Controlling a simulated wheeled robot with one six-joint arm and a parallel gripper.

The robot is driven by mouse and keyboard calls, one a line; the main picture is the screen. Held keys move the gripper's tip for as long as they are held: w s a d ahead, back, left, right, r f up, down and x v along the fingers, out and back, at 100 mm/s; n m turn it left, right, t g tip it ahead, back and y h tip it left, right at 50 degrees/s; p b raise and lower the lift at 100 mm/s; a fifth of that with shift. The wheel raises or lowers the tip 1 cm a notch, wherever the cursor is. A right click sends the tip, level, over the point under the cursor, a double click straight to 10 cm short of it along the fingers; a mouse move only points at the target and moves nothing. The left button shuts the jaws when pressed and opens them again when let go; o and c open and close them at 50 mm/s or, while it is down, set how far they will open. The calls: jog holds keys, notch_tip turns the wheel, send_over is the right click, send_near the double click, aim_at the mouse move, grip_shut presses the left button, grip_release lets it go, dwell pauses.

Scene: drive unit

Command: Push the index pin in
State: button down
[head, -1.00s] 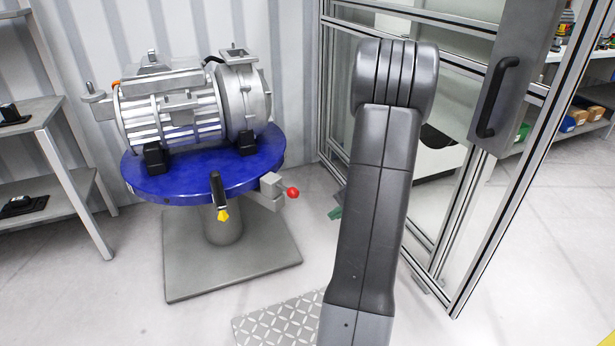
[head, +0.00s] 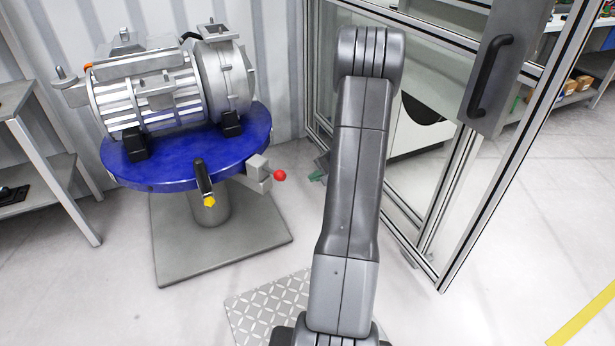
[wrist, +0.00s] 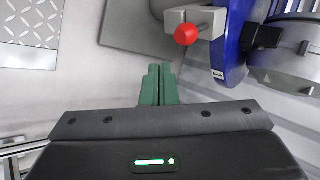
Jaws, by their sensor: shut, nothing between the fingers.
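The index pin shows as a red knob (head: 280,175) on a grey block (head: 257,170) at the right edge of the blue round turntable (head: 180,178). In the wrist view the red knob (wrist: 186,34) sticks out from its grey block (wrist: 190,16), above and slightly right of my fingertips. My gripper (wrist: 160,72) has green fingers closed together with nothing between them. It is apart from the knob. In the head view my gripper (head: 318,174) is mostly hidden behind my arm, with only a bit of green showing right of the knob.
A grey motor unit (head: 165,85) sits clamped on the turntable. A framed clear panel door (head: 455,180) stands close right of my arm. A shelf (head: 45,165) is at left. Floor in front is open.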

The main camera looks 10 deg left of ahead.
aim_at(283, 173)
jog(key=w+a+f, duration=0.4)
jog(key=a+f, duration=0.1)
jog(key=a, duration=0.4)
jog(key=shift+w+f+b, duration=0.2)
jog(key=shift+f+b, duration=0.1)
jog(key=shift+b, duration=0.15)
jog(key=a, duration=0.1)
jog(key=w+a, duration=0.1)
jog(key=a, duration=0.1)
jog(key=shift+w+f+b, duration=0.1)
jog(key=shift+w+b, duration=0.05)
jog(key=shift+b, duration=0.25)
jog(key=shift+w+a, duration=0.1)
jog(key=shift+a, duration=0.05)
